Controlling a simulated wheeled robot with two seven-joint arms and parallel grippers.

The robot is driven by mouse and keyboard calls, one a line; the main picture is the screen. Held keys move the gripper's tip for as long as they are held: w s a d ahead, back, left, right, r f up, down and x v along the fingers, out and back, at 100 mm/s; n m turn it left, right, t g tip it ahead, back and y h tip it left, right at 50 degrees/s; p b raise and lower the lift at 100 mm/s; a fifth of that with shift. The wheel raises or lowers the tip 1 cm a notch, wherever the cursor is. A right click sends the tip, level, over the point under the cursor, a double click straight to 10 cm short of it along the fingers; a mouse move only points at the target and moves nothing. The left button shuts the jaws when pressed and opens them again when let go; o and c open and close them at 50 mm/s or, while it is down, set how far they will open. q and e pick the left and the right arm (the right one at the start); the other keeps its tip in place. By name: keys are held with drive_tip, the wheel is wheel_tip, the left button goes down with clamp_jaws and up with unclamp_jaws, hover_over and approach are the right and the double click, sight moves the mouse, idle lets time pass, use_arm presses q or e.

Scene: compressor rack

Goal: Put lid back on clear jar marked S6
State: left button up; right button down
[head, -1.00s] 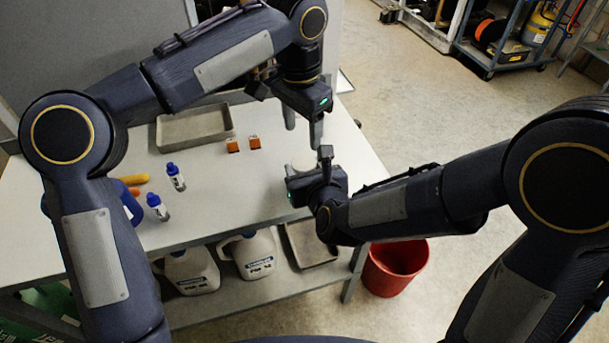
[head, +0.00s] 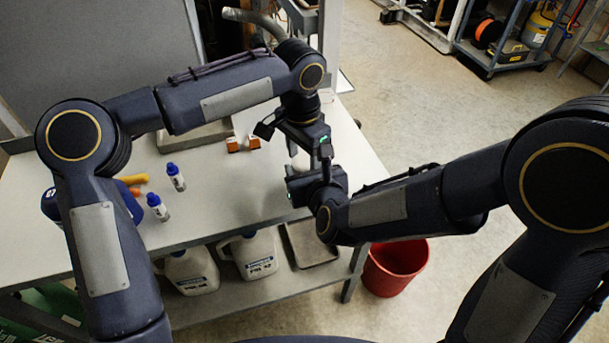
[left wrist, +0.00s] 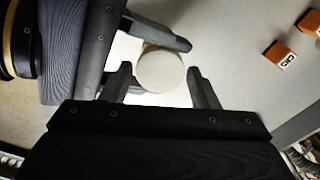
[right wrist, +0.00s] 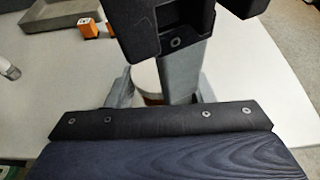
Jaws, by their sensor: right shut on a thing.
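A pale round lid-like disc (left wrist: 160,71) shows in the left wrist view, with a brownish patch at its far edge. My left gripper (left wrist: 160,76) is open, one finger on each side of the disc with narrow gaps. My right gripper (right wrist: 155,88) is shut on a pale, round-sided jar (right wrist: 147,76) with a brownish lower part. In the head view, the right gripper (head: 303,172) is at the table's right side, and the left gripper (head: 306,146) is just above and behind it. The arms hide most of the jar. No S6 mark is readable, and I cannot tell whether the disc is seated.
The white table (head: 235,200) has two blue-capped vials (head: 176,178), orange blocks (head: 232,145) and a grey tray (right wrist: 66,14), partly hidden by my left arm in the head view. White jugs (head: 258,256) stand on the lower shelf. A red bucket (head: 396,266) is on the floor.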

sight(303, 162)
use_arm(q)
drive_tip(key=c, duration=0.7)
drive_tip(key=m, duration=0.9)
drive_tip(key=shift+s+d+m, duration=0.1)
drive_tip(key=shift+m, duration=0.2)
drive_tip(key=o, duration=1.1)
drive_tip(key=shift+c, duration=0.2)
drive_tip(key=shift+r, duration=2.25)
